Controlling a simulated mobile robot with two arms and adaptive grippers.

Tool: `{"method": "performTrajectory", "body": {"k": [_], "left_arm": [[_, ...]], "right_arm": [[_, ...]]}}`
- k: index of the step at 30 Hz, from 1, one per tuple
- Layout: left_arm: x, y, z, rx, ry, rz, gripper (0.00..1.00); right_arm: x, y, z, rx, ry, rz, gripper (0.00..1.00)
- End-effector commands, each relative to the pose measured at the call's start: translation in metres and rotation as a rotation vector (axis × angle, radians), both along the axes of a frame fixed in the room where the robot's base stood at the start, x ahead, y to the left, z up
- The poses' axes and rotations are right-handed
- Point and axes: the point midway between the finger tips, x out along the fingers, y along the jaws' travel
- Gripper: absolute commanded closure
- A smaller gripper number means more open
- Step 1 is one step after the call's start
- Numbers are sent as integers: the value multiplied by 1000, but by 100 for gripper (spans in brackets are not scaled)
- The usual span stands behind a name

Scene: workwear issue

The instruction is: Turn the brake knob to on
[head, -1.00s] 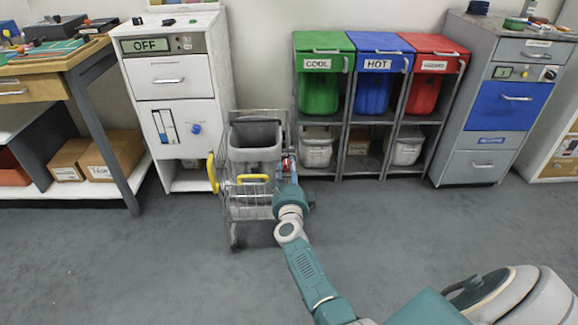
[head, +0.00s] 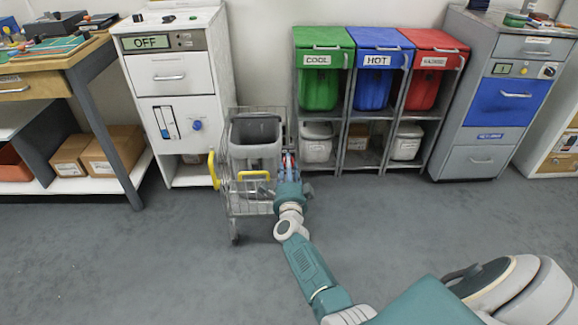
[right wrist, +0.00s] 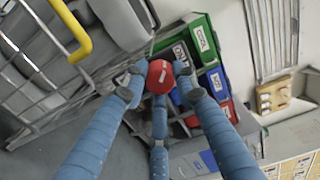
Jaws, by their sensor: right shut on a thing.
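The red brake knob (right wrist: 160,77), with a pale bar across its face, is in the middle of the right wrist view. My right gripper (right wrist: 157,84) is shut on it, with blue fingers on both sides and a third finger below. In the head view my right gripper (head: 289,170) is at the right side of the wire cart (head: 247,207), and it hides most of the knob. The cart has yellow handles (head: 253,175) and holds a grey bin (head: 256,145). My left gripper is not in view.
A white cabinet (head: 185,86) with an OFF display stands behind left of the cart. Green (head: 320,88), blue (head: 373,90) and red (head: 424,92) bins stand in a rack to the right. The grey floor (head: 150,260) in front is clear.

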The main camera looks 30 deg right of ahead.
Motion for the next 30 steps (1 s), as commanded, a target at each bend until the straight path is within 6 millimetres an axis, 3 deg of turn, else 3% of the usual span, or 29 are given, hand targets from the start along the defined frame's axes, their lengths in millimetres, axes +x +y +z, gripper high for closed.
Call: {"method": "performTrajectory", "body": {"k": [1, 7, 8, 10, 23, 30], "left_arm": [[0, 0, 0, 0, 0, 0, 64], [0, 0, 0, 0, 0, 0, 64], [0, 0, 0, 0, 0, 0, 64], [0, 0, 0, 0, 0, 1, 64], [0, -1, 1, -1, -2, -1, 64], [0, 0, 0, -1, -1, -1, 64]], "right_arm": [[5, 8, 3, -2, -1, 15, 98], [4, 8, 2, -1, 0, 16, 98], [4, 8, 2, -1, 0, 16, 66], [4, 8, 2, 0, -1, 15, 53], [-1, 5, -1, 2, 3, 7, 53], [-29, 24, -2, 3, 2, 8, 53]]}}
